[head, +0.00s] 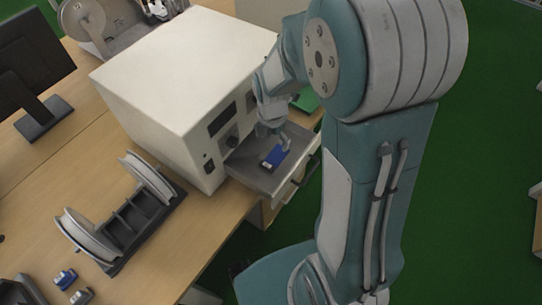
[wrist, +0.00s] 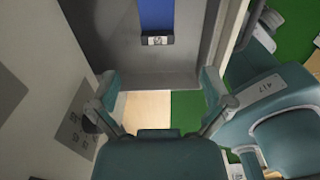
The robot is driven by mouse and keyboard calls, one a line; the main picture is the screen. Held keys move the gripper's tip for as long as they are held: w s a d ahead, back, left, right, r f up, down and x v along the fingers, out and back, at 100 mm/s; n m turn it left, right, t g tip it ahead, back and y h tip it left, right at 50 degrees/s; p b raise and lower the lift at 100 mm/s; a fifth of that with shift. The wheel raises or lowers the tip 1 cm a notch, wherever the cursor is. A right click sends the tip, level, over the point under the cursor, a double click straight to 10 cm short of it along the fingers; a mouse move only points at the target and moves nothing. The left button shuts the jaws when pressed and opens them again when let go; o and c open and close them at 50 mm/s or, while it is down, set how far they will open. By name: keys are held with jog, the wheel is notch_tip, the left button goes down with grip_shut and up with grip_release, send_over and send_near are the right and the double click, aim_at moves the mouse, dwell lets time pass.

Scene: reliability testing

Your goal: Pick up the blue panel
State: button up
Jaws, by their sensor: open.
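The blue panel (head: 273,157) lies in the grey pulled-out drawer (head: 247,167) of a white box-shaped machine (head: 185,85). In the wrist view the blue panel (wrist: 155,14) is at the top edge, partly cut off, with a dark end piece bearing a small light label. My gripper (head: 284,143) is low over the drawer, close to the panel. In the wrist view my gripper (wrist: 162,84) is open, its two fingers wide apart with nothing between them. The panel lies beyond the fingertips in that view. Whether the gripper touches the drawer I cannot tell.
The machine's front wall stands close to my gripper. On the wooden table (head: 110,160) are a rack with two reels (head: 125,225), a monitor (head: 30,75) and small blue and grey parts (head: 65,279). A green board (head: 305,101) is behind my wrist. Green floor lies right.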

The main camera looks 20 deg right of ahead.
send_over(268, 163)
notch_tip(268, 163, down, 4)
jog(key=shift+f, duration=0.1)
jog(key=shift+d+f, duration=0.15)
jog(key=shift+f, duration=0.4)
notch_tip(268, 163, down, 4)
jog(key=shift+s+r, duration=0.15)
jog(key=shift+f, duration=0.35)
jog(key=shift+a+f, duration=0.1)
jog(key=shift+a, duration=0.35)
jog(key=shift+d, duration=0.15)
jog(key=c, duration=0.9)
jog(key=shift+d, duration=0.15)
jog(key=shift+c, duration=0.4)
